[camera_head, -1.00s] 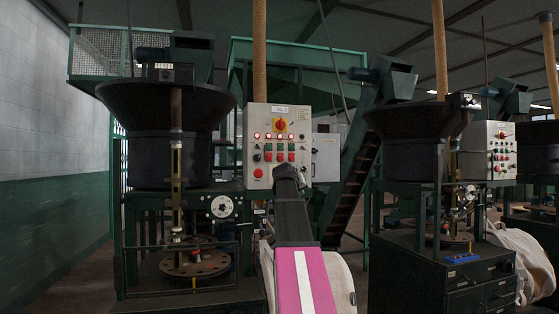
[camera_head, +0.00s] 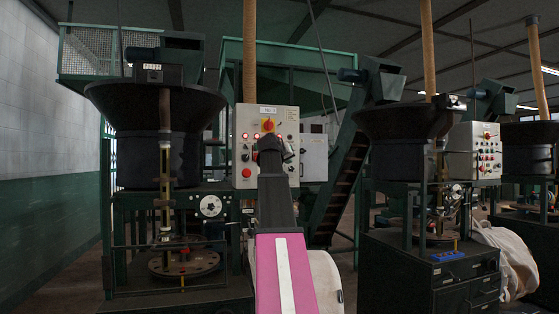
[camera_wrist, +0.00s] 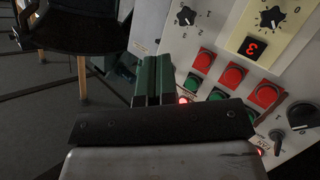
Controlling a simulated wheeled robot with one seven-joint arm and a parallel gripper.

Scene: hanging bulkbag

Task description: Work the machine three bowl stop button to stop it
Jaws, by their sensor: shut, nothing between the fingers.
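The grey control panel (camera_head: 242,155) stands in the middle of the head view, with a small label at its top and a red and yellow rotary switch (camera_head: 268,124). In the wrist view the panel shows a row of square red buttons (camera_wrist: 233,75) beside a row of green ones (camera_wrist: 218,94). I cannot read which is the bowl stop button. My gripper (camera_wrist: 157,58) is shut and empty, its dark fingers left of the buttons in that picture; contact cannot be told. In the head view my gripper (camera_head: 270,146) covers the middle of the panel's button rows.
A red mushroom button (camera_head: 246,172) is at the panel's lower left. A black bowl (camera_head: 145,105) on a green frame stands left. A second machine with a dark cabinet (camera_head: 440,280) stands right. A green inclined conveyor (camera_head: 345,165) rises behind the panel.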

